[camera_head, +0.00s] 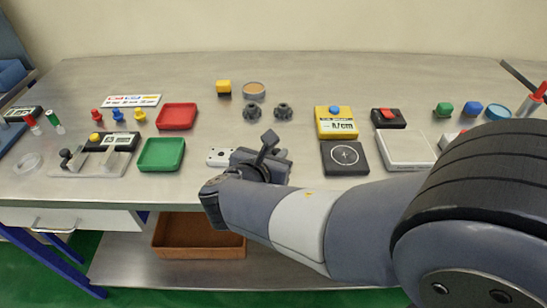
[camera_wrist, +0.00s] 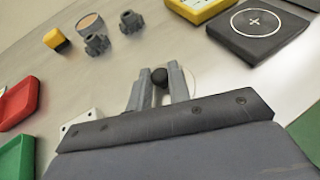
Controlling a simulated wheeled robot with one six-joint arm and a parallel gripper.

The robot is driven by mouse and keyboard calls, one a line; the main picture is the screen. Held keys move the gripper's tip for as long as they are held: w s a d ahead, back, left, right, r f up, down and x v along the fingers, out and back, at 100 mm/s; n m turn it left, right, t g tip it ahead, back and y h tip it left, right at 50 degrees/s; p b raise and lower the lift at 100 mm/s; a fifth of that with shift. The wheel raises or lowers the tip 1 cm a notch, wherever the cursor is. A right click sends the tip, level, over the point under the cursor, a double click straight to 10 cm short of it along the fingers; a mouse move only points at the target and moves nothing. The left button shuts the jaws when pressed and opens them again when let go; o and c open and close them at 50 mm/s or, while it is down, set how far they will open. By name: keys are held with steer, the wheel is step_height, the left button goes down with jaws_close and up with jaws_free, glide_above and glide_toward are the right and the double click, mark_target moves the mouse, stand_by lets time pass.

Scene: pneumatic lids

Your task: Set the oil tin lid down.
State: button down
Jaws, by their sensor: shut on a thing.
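My gripper (camera_wrist: 160,78) is shut on a small black knob (camera_wrist: 159,75), which shows between its two fingers in the wrist view. A pale rim beside the right finger looks like part of the oil tin lid (camera_wrist: 191,82) under that knob; most of it is hidden. In the head view my gripper (camera_head: 268,142) is over the front middle of the bench and hides the lid. I cannot tell whether the lid touches the bench. A round grey tin with an orange-tan top (camera_head: 253,90) stands farther back, also in the wrist view (camera_wrist: 89,24).
A white holed block (camera_head: 219,157) is close at left, a black pad with a circle (camera_head: 345,158) at right. Green (camera_head: 161,155) and red trays lie left. Bare bench lies between gripper and pad.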

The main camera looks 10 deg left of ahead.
steer(key=shift+f, duration=0.35)
steer(key=shift+f, duration=0.2)
steer(key=c, duration=1.3)
jaws_free()
steer(key=shift+r, duration=0.15)
steer(key=shift+s+r, duration=0.15)
steer(key=p+v, duration=0.1)
steer(key=v, duration=1)
steer(key=shift+s+a, duration=0.15)
steer(key=shift+s, duration=0.2)
